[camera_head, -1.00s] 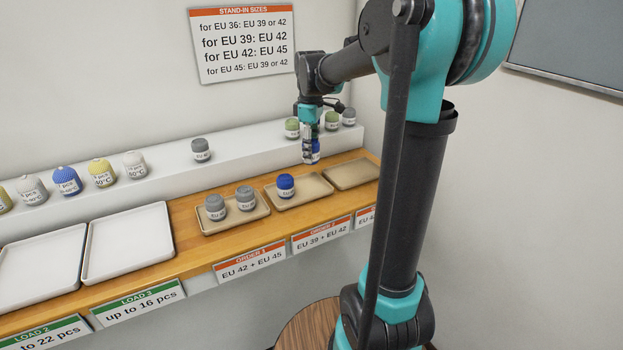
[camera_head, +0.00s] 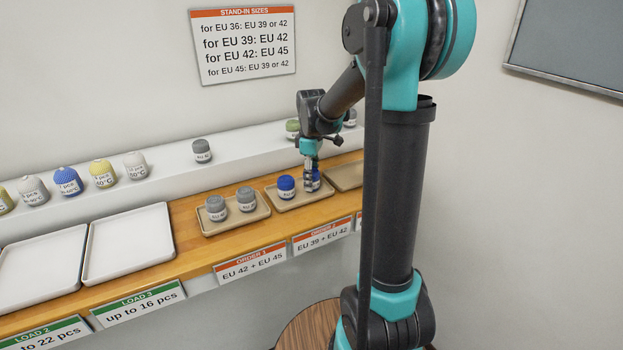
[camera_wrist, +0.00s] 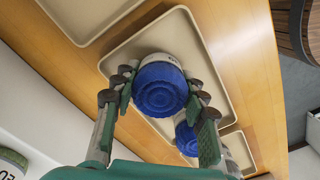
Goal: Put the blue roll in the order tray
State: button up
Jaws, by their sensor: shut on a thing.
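My gripper (camera_head: 312,172) is shut on a blue roll (camera_head: 316,186) and points down over the right part of the order 2 tray (camera_head: 286,208), a shallow beige tray. In the wrist view, the held blue roll (camera_wrist: 160,88) sits between the two fingers over the tray's floor (camera_wrist: 128,52). I cannot tell whether its underside touches the tray. A second blue roll (camera_head: 286,187) stands upright on the same tray, left of the held one; it also shows in the wrist view (camera_wrist: 186,138), partly hidden by the held roll.
The order 1 tray (camera_head: 232,222) on the left holds two grey rolls (camera_head: 216,207). The beige tray (camera_head: 345,177) on the right shows no roll in its visible part. White load trays (camera_head: 128,240) lie further left. Several rolls stand on the white ledge (camera_head: 238,152) behind.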

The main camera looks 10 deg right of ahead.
jog(key=shift+f, duration=0.1)
jog(key=o, duration=1.1)
jog(key=shift+o, duration=0.2)
notch_tip(320, 180, up, 12)
jog(key=shift+r, duration=0.15)
